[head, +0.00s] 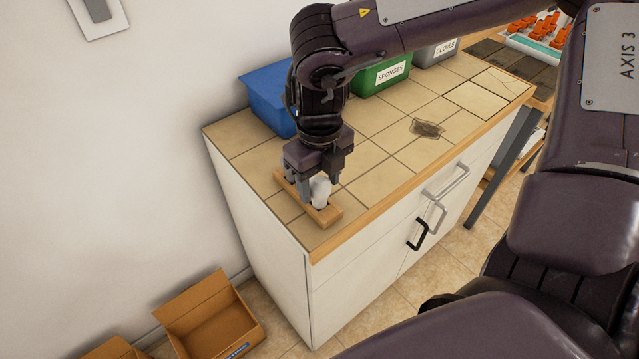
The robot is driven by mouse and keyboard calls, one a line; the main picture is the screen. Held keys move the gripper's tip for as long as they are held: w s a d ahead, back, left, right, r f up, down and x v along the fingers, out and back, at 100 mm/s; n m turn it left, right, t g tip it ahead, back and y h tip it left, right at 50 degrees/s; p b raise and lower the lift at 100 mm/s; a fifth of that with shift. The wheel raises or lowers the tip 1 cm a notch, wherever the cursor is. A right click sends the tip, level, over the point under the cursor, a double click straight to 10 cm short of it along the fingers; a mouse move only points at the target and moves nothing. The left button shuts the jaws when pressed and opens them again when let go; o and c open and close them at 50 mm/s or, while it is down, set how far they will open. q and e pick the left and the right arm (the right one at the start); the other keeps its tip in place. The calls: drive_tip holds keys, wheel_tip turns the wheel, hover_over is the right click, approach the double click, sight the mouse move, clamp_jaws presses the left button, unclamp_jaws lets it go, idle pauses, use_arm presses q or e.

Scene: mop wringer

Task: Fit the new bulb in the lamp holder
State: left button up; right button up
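A white bulb (320,192) stands upright in a small wooden rack (328,216) at the near left end of the tiled counter. My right gripper (320,180) is over the rack, pointing down, with its fingers on either side of the bulb. The fingers are apart, but I cannot tell whether they press on the bulb or only surround it. My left gripper is not in view. I see no lamp holder in this view.
A blue bin (268,98), a green SPONGES bin (380,78) and a grey GLOVES bin (436,52) line the counter's back. A dark stain (427,128) marks the tiles (385,150). An open cardboard box (212,318) sits on the floor. The counter middle is clear.

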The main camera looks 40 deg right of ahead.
drive_tip(key=c, duration=0.8)
drive_tip(key=shift+r+p, duration=1.6)
drive_tip(key=shift+r, duration=0.95)
drive_tip(key=o, duration=0.4)
drive_tip(key=c, duration=0.3)
drive_tip(key=shift+f+b, duration=1.65)
drive_tip(key=shift+f, duration=0.95)
drive_tip(key=shift+c, duration=0.2)
drive_tip(key=shift+r, duration=0.1)
